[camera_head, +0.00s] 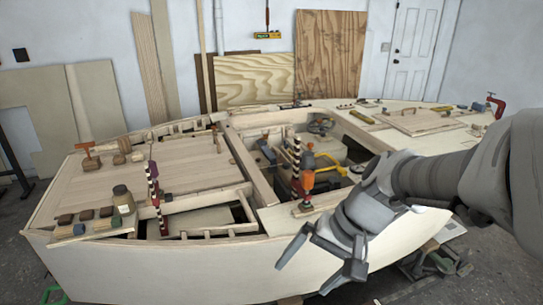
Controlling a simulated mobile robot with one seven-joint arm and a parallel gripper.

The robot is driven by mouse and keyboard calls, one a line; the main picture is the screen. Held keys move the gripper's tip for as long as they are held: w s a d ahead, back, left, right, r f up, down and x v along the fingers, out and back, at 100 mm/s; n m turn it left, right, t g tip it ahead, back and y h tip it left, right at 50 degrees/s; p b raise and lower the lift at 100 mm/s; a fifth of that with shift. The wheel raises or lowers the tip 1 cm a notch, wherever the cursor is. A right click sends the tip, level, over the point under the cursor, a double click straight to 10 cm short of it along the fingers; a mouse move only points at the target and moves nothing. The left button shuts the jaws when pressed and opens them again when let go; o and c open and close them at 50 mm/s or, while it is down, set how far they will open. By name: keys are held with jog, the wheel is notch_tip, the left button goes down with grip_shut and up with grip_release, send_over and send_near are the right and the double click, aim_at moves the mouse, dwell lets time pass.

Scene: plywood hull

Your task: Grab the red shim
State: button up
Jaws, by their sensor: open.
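I cannot make out the red shim for certain; the small pieces on the hull are too small to tell apart. My gripper (303,278) is open and empty. It points down and left in front of the near side of the plywood hull (165,275), at the lower middle of the view. Its two fingers are spread apart. My arm comes in from the right and hides part of the hull's right side.
Small blocks (86,215) and a jar (123,199) sit on the left deck. Striped upright clamps (154,185) and an orange tool (306,172) stand along the near edge. A red clamp (496,104) is at the far right. The left deck's middle is mostly clear.

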jog(key=w+d+f+m+t+y+b, duration=0.1)
jog(key=w+f+m+t+y+b, duration=0.15)
jog(key=w+f+m, duration=0.55)
jog(key=w+d+f+m+t+y+b, duration=0.1)
jog(key=w+f+m+y+b, duration=0.15)
jog(key=f, duration=0.95)
jog(key=w+d+f+m+t+y+b, duration=0.15)
jog(key=w+f+m+b, duration=0.25)
jog(key=w+f, duration=0.5)
jog(key=s+d+f+m+t+h+b, duration=0.25)
jog(key=f+m, duration=0.25)
jog(key=f, duration=0.7)
jog(key=s+d+f+m+t+h+b, duration=0.1)
jog(key=s+d+f+m+h, duration=0.25)
jog(key=f, duration=0.85)
jog(key=s+d+f+m+t+h+b, duration=0.2)
jog(key=f+m, duration=0.4)
jog(key=f, duration=0.6)
jog(key=shift+y, duration=0.25)
jog(key=b+x, duration=0.4)
jog(key=x, duration=0.7)
jog(key=shift+s+d+f, duration=0.1)
jog(key=shift+d+f, duration=0.05)
jog(key=shift+d, duration=0.05)
jog(key=shift+b+x, duration=1.55)
jog(key=shift+x, duration=1.2)
jog(key=shift+w, duration=0.5)
